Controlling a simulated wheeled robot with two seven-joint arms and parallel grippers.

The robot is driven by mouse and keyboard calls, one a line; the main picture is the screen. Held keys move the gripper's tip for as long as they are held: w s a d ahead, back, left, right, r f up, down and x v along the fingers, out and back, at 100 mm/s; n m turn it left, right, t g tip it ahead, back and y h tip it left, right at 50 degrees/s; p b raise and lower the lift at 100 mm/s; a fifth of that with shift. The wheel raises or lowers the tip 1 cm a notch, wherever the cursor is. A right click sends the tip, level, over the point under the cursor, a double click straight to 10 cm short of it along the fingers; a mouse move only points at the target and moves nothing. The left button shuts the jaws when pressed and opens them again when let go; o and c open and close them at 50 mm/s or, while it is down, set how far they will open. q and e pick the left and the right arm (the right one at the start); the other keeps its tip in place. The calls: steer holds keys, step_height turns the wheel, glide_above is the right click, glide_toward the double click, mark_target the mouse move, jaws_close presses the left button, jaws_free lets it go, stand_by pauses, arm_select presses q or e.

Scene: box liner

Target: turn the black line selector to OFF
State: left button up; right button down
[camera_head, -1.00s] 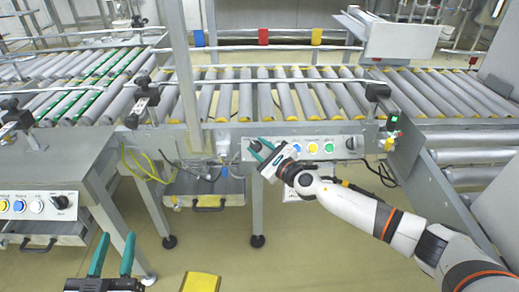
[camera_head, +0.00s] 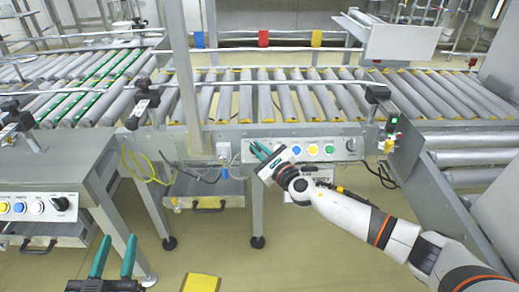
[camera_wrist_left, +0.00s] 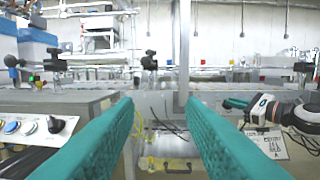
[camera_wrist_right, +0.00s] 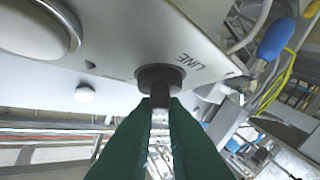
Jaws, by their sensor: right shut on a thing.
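The black line selector (camera_wrist_right: 158,75) sticks out of a pale panel, beside the printed word LINE, in the right wrist view. My right gripper (camera_wrist_right: 160,106) has its green fingers on both sides of the selector's stem and is shut on it. Which way the selector points cannot be told. In the head view my right gripper (camera_head: 259,151) is at the left end of the conveyor's button panel (camera_head: 340,156) and hides the selector. My left gripper (camera_head: 113,257) is open and empty at the lower left; its spread fingers show in the left wrist view (camera_wrist_left: 160,115).
A second panel with a black knob (camera_head: 60,203) is at the left. A yellow object (camera_head: 201,282) is low in front.

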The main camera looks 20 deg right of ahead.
arm_select(q)
steer(key=shift+s+d+r+t+b, duration=0.15)
steer(key=shift+r+t+b, duration=0.25)
steer(key=shift+r+t, duration=0.5)
arm_select(e)
steer(key=shift+a+f+m+t+h, duration=0.15)
steer(key=shift+m+t+h, duration=0.1)
steer(key=shift+m+h, duration=1.65)
steer(key=shift+a+r+m+t+h, duration=0.1)
steer(key=shift+a+m+t+h, duration=0.1)
steer(key=shift+m+h, duration=1.65)
steer(key=shift+a+f+m+t+h, duration=0.15)
steer(key=shift+m+t+h, duration=0.1)
steer(key=shift+m+h, duration=1.6)
arm_select(q)
steer(key=shift+r, duration=0.15)
arm_select(e)
steer(key=shift+r, duration=0.1)
steer(key=c, duration=1.5)
jaws_free()
steer(key=shift+s, duration=0.1)
